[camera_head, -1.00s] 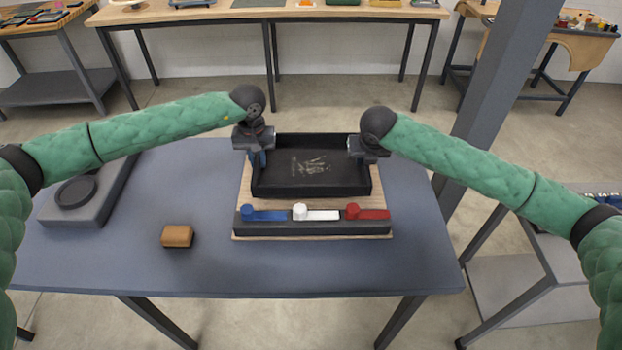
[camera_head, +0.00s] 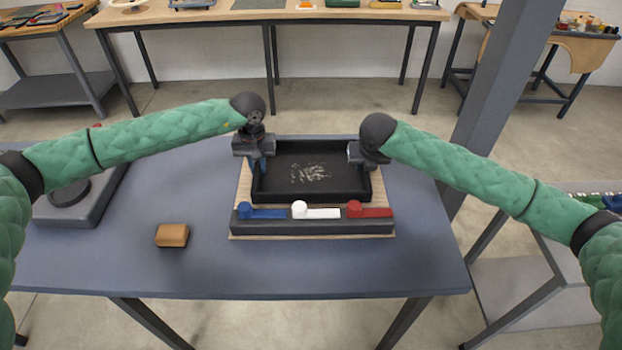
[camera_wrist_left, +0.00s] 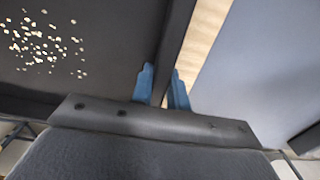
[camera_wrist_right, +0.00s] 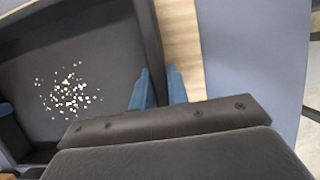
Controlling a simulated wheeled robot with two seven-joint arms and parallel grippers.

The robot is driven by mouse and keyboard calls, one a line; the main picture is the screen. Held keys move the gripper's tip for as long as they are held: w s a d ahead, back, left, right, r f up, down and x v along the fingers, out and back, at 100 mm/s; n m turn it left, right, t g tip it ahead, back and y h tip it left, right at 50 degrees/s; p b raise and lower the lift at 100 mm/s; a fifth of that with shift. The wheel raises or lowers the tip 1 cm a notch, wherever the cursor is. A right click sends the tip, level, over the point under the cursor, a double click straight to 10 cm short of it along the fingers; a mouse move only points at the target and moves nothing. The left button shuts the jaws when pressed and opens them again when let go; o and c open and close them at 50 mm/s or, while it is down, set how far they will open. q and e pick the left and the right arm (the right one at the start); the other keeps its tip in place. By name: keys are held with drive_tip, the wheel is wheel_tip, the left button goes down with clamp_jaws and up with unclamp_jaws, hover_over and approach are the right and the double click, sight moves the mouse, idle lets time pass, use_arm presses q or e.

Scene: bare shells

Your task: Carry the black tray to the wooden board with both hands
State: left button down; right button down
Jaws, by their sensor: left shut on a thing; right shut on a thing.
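The black tray (camera_head: 290,176) is over the wooden board (camera_head: 245,180) on the blue-grey table, behind the row of coloured levers. Small pale bits lie in the tray's middle. My left gripper (camera_head: 258,164) is shut on the tray's left wall; the left wrist view shows its blue fingers (camera_wrist_left: 161,88) on either side of that wall. My right gripper (camera_head: 366,158) is shut on the tray's right wall, and its blue fingers (camera_wrist_right: 157,88) straddle it in the right wrist view. I cannot tell whether the tray touches the board.
A dark bar (camera_head: 312,228) with blue, white and red levers lies along the board's front edge. An orange-brown block (camera_head: 172,235) sits on the table to the left. A grey device (camera_head: 75,205) stands at the far left. A grey post (camera_head: 505,90) rises at right.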

use_arm(q)
drive_tip(key=shift+f+b, duration=0.3)
drive_tip(key=shift+f, duration=0.05)
use_arm(e)
drive_tip(key=shift+f, duration=0.35)
use_arm(q)
drive_tip(key=c, duration=1.4)
unclamp_jaws()
use_arm(e)
drive_tip(key=c, duration=1.4)
unclamp_jaws()
use_arm(q)
drive_tip(key=shift+o, duration=0.2)
use_arm(e)
drive_tip(key=shift+o, duration=0.2)
drive_tip(key=shift+s+r, duration=0.15)
drive_tip(key=shift+r, duration=0.4)
use_arm(q)
wheel_tip(320, 180, up, 12)
use_arm(e)
drive_tip(key=v, duration=1.1)
drive_tip(key=shift+s+f, duration=0.1)
